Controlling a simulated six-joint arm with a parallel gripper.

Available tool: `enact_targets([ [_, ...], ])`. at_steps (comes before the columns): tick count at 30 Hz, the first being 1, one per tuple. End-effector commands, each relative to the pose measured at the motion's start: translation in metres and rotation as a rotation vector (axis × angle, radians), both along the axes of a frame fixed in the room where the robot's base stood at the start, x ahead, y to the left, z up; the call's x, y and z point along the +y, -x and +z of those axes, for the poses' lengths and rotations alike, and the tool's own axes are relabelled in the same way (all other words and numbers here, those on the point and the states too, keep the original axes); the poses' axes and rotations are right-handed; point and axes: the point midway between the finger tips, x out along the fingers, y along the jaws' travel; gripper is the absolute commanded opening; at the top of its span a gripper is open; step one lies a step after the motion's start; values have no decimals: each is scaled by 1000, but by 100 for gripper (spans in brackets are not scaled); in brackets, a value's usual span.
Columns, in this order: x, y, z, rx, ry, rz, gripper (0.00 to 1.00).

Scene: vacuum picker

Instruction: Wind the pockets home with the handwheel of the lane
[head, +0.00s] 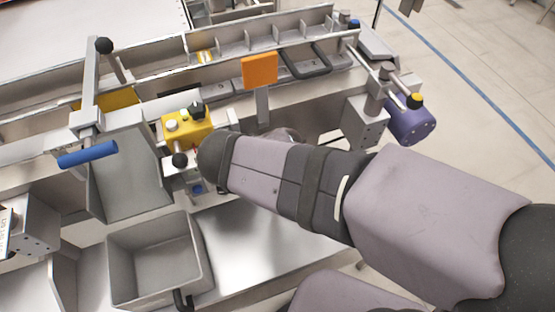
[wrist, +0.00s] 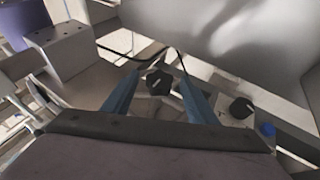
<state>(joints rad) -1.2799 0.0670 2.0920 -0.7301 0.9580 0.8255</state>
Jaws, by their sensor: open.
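A black lobed knob (wrist: 158,80), which looks like the handwheel, shows in the wrist view between the tips of my two blue fingers. My gripper (wrist: 157,90) is open, with one finger to each side of the knob. I cannot tell whether either finger touches it. In the head view my arm hides my gripper and this knob. The lane (head: 291,33) runs along the back there, with upright dividers forming its pockets. A dark frame (head: 306,66) lies in front of the dividers.
An orange paddle (head: 260,68) stands before the lane. A yellow control box (head: 187,130) is left of my wrist, near a blue-handled lever (head: 88,155). A purple motor (head: 411,122) is at the right. A grey bin (head: 155,238) sits at the front left.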

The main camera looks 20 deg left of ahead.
Motion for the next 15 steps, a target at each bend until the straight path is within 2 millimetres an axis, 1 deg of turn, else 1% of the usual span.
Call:
enact_targets([
  [5,1,5,8,-2,-4,1,53],
  [15,2,30,44,0,-3,3,53],
])
